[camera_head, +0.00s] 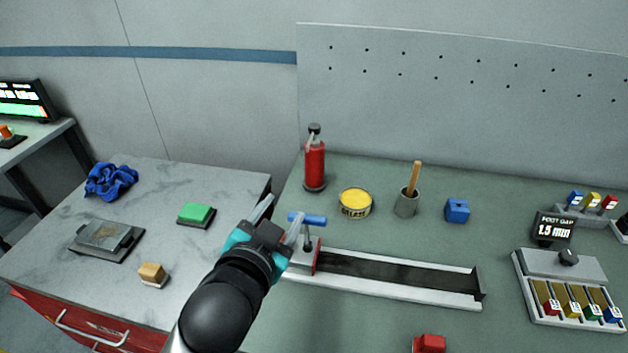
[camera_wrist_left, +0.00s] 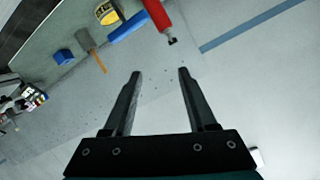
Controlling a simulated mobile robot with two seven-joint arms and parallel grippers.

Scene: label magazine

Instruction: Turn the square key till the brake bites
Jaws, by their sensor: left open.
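A blue T-shaped handle (camera_head: 314,220) on a dark stem, the likely square key, stands upright at the left end of the long label magazine (camera_head: 390,290), beside its red end plate (camera_head: 318,256). Whether its shank is square does not show. The handle appears as a blue bar in the left wrist view (camera_wrist_left: 127,27). My left gripper (camera_head: 283,208) is open, with its fingers just left of the handle in the head view. In the wrist view nothing lies between the fingertips (camera_wrist_left: 160,75). My right gripper is not in view.
Behind the magazine stand a red bottle (camera_head: 315,165), a yellow tin (camera_head: 355,203), a grey cup (camera_head: 406,204) with a wooden stick, and a blue block (camera_head: 457,210). A "1.5 mm" post gap display (camera_head: 554,228) and keyed tray (camera_head: 570,266) sit right. A red block (camera_head: 429,343) lies in front.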

